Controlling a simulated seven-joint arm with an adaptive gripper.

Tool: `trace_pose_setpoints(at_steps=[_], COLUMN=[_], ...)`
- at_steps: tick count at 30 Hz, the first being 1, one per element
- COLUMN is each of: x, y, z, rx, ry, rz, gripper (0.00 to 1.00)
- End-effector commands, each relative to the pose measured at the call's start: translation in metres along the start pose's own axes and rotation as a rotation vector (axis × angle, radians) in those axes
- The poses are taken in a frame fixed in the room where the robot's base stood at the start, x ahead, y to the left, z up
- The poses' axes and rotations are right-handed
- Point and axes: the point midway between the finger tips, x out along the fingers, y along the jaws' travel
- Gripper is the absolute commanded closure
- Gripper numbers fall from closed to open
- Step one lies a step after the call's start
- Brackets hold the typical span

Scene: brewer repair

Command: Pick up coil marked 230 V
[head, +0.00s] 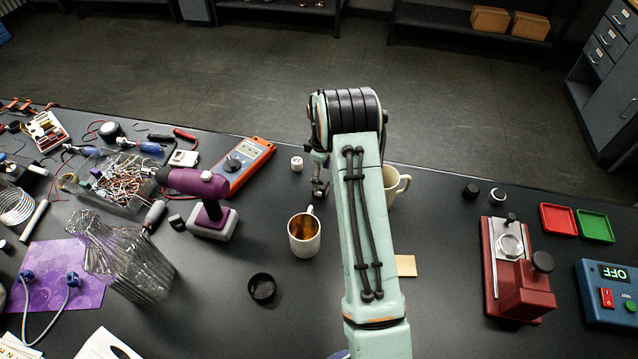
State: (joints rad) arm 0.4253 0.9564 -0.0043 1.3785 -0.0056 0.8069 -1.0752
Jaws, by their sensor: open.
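My gripper (320,188) hangs below the arm's wrist, over the middle of the bench, open with nothing seen in it. A small white cylinder (297,164) with dark marks stands just left of it, apart from it. Two small round parts, a dark one (471,191) and a dark one with a pale rim (497,194), stand to the right of the arm. No 230 V marking can be read on any of these, so I cannot tell which is the coil. My arm hides part of the bench.
A mug with brown liquid (304,234) and a black cup (262,287) stand left of the arm. A pale mug (397,186) is partly behind it. A purple drill (206,200), multimeter (245,165), red fixture (512,270) and blue tester (612,292) flank the middle.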

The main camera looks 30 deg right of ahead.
Motion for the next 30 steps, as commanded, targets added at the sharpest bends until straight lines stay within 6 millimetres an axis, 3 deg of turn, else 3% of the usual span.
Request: trace_pose_setpoints(at_steps=[7,17,18,24,25,30], x=[0.037,0.045,0.045,0.044,0.045,0.045], y=[0.000,0.000,0.000,0.000,0.000,0.000], z=[0.000,0.000,0.000,0.000,0.000,0.000], rx=[0.002,0.001,0.001,0.001,0.001,0.000], ry=[-0.002,0.000,0.000,-0.001,-0.001,-0.001], rz=[-0.001,0.001,0.001,0.001,0.001,0.001], gripper=[0.30,0.30,0.34,0.96,1.00,1.00])
